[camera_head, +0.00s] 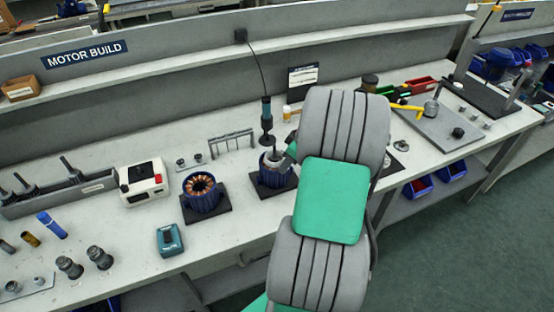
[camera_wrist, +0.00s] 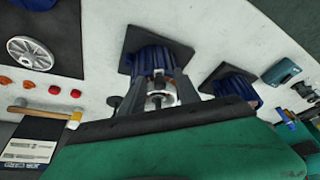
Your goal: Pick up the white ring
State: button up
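A blue finned motor housing (camera_head: 272,178) stands on a dark square plate in the middle of the bench, with a metal shaft upright in it. My gripper (camera_wrist: 158,100) is right at this housing, which also shows in the wrist view (camera_wrist: 152,58). A pale, silvery round part (camera_wrist: 160,84) shows between my fingers at the housing's top. I cannot tell whether it is the white ring, or whether my fingers touch it. My arm hides part of the bench in the head view, and no other white ring stands out clearly.
A second blue housing with copper windings (camera_head: 202,193) stands to the left. A screwdriver (camera_head: 266,118) hangs close behind the gripper. A teal device (camera_head: 170,240) lies near the front edge. A grey wheel (camera_wrist: 30,52) lies on a dark mat, near a hammer (camera_wrist: 45,113).

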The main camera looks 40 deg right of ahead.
grip_shut()
jog(key=shift+r, duration=0.1)
dwell(0.4)
notch_tip(320, 180, up, 10)
jog(key=b, duration=0.1)
jog(key=c, duration=0.6)
grip_release()
grip_shut()
dwell(0.5)
